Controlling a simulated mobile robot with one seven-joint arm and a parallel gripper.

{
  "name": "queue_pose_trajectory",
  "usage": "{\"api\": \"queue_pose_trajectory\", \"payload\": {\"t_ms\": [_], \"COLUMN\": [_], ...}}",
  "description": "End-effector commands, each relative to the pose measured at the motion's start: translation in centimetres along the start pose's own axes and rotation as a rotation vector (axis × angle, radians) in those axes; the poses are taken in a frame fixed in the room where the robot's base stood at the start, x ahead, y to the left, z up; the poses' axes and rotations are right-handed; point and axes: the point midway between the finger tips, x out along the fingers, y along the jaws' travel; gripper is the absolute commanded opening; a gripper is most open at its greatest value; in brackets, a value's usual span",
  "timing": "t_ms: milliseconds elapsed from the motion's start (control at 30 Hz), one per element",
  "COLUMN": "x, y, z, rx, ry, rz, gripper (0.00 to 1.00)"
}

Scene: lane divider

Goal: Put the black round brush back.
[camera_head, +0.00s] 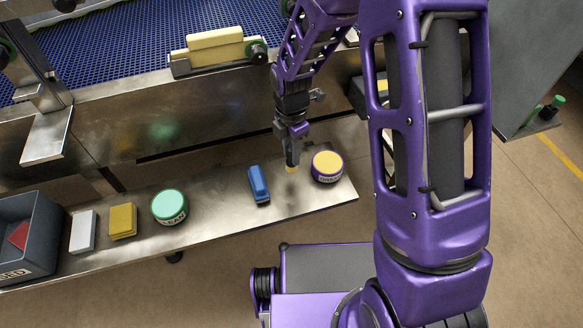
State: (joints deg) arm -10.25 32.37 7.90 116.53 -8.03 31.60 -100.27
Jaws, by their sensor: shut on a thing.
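My gripper (291,132) points down above the right part of the metal shelf (225,211). It is shut on a small dark upright piece with a pale yellow lower tip, which looks like the black round brush (292,155). The brush is over the shelf, just left of a purple tub with a yellow top (327,165). A dark smudge, perhaps its shadow, lies on the shelf below. I cannot tell whether the brush tip touches the shelf.
Left along the shelf are a blue block-like tool (259,184), a green-topped tub (169,206), a yellow block (123,220), a white block (83,231) and a grey bin (33,240) with something red inside. A conveyor (140,42) with a pale yellow divider (215,46) stands behind.

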Motion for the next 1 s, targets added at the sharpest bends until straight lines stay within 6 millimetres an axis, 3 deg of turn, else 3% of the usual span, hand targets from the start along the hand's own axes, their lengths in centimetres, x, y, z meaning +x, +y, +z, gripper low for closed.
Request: {"api": "queue_pose_trajectory", "payload": {"t_ms": [400, 800, 833, 1000], "x": [5.2, 5.8, 5.7, 5.6], "y": [0.0, 0.0, 0.0, 0.0], "z": [0.0, 0.0, 0.0, 0.0], "rx": [0.0, 0.0, 0.0, 0.0], "ry": [0.0, -0.001, -0.001, -0.001], "rz": [-0.001, 0.001, 0.002, 0.001], "gripper": [0.0, 0.0, 0.37, 0.64]}}
